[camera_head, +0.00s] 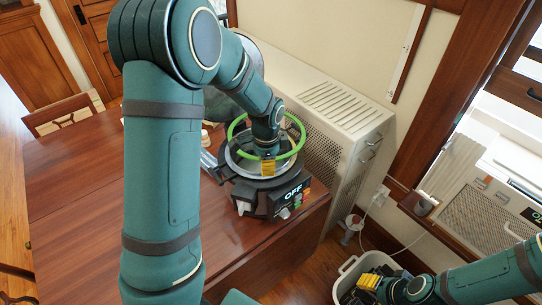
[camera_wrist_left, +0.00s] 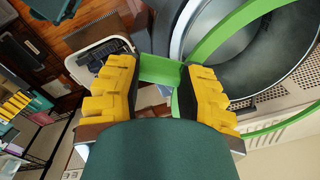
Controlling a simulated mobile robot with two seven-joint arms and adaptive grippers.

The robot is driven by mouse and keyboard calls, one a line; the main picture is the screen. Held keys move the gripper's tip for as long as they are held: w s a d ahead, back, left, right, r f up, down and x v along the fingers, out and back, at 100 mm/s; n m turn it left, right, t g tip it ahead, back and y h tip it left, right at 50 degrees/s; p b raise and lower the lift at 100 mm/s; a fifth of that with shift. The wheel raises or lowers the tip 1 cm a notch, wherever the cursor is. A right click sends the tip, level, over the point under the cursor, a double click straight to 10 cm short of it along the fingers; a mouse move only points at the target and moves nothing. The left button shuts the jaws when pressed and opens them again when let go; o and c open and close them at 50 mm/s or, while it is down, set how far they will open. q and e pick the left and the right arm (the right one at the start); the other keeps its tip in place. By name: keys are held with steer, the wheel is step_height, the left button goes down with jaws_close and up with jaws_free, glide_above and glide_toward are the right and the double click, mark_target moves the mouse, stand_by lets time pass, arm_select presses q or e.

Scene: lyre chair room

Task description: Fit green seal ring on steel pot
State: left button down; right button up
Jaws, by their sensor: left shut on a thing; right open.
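The green seal ring (camera_head: 301,134) is a bright hoop over the steel pot (camera_head: 238,166), which sits in a black cooker (camera_head: 248,196) marked OFF at the table's corner. My left gripper (camera_head: 267,168) is shut on the near side of the ring. In the left wrist view a green piece of the ring (camera_wrist_left: 162,70) lies between the yellow fingers, with the open pot (camera_wrist_left: 245,62) beside it. The ring looks above the pot's rim; I cannot tell whether they touch. My left arm hides part of the pot and ring. My right gripper (camera_head: 369,282) is open, low at the grey bin.
The brown table (camera_head: 80,200) is mostly clear on the left, with a chair (camera_head: 62,113) behind it. A pale radiator cover (camera_head: 330,110) stands close behind the cooker. The grey bin (camera_head: 347,267) is on the floor at the lower right. A white cable hangs by the wall.

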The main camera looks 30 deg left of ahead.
arm_select(q)
steer(key=shift+s, duration=0.15)
steer(key=shift+n, duration=0.5)
steer(key=shift+f+n+b, duration=0.3)
steer(key=b, duration=0.4)
glide_above(266, 186)
steer(key=shift+d+f, duration=0.15)
steer(key=shift+f, duration=2.45)
steer(key=shift+f+b, duration=0.8)
steer(key=shift+f, duration=0.2)
steer(key=c, duration=0.5)
jaws_free()
steer(key=shift+c, duration=0.2)
